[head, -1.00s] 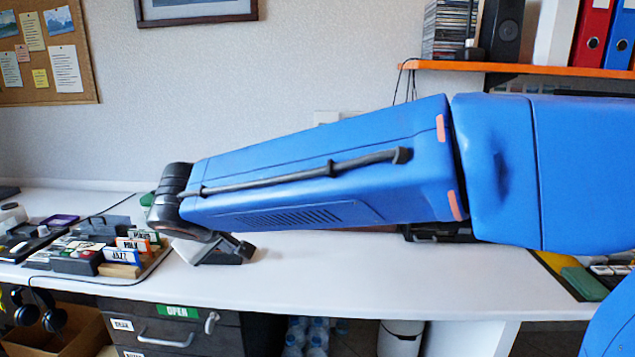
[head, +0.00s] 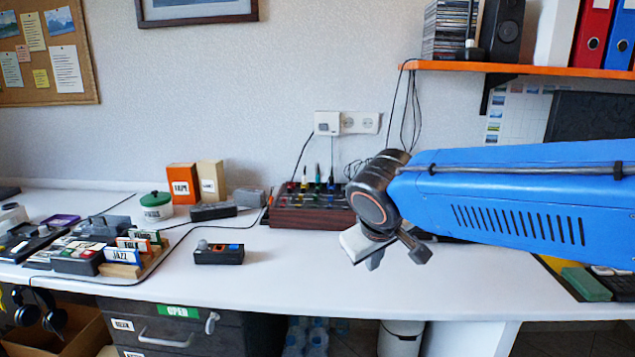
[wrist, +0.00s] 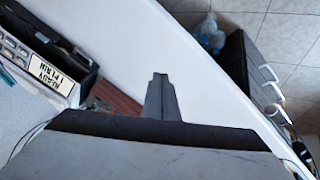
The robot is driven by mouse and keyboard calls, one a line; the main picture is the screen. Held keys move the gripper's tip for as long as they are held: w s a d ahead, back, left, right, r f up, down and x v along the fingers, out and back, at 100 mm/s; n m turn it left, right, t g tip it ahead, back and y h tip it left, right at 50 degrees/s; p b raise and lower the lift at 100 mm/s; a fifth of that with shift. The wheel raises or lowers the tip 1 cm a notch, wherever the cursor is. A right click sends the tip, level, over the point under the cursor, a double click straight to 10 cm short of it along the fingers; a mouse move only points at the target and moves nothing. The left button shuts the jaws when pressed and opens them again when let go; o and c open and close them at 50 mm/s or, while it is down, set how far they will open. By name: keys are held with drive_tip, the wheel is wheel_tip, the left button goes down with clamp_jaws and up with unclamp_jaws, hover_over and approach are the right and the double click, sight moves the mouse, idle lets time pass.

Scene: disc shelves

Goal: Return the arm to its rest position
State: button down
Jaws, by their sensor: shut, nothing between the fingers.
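My gripper (head: 398,256) hangs above the right half of the white desk (head: 290,275) in the head view, just right of the dark red mixer-like box (head: 305,212). Its fingers point down and look closed and empty. In the wrist view, the closed fingers (wrist: 160,95) stick out over the desk's white surface near its front edge. My blue arm reaches in from the right side of the head view, and part of the desk behind it is hidden.
A small dark box with coloured buttons (head: 218,254) lies mid-left on the desk. Labelled disc dividers (head: 130,250) stand further left. An orange shelf (head: 530,69) hangs above the arm. A dark drawer cabinet (head: 180,335) stands below. The desk's front middle is clear.

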drive_tip(key=s+d+f+m, duration=0.2)
drive_tip(key=s+d+f, duration=0.3)
drive_tip(key=s+d, duration=0.3)
drive_tip(key=s+d+f+m+g+y, duration=0.1)
drive_tip(key=s+d+f+m, duration=0.2)
drive_tip(key=s+d, duration=0.6)
drive_tip(key=shift+s+d+f+m+g, duration=0.25)
drive_tip(key=shift+s+f+m+g, duration=0.05)
drive_tip(key=shift+s+f, duration=0.55)
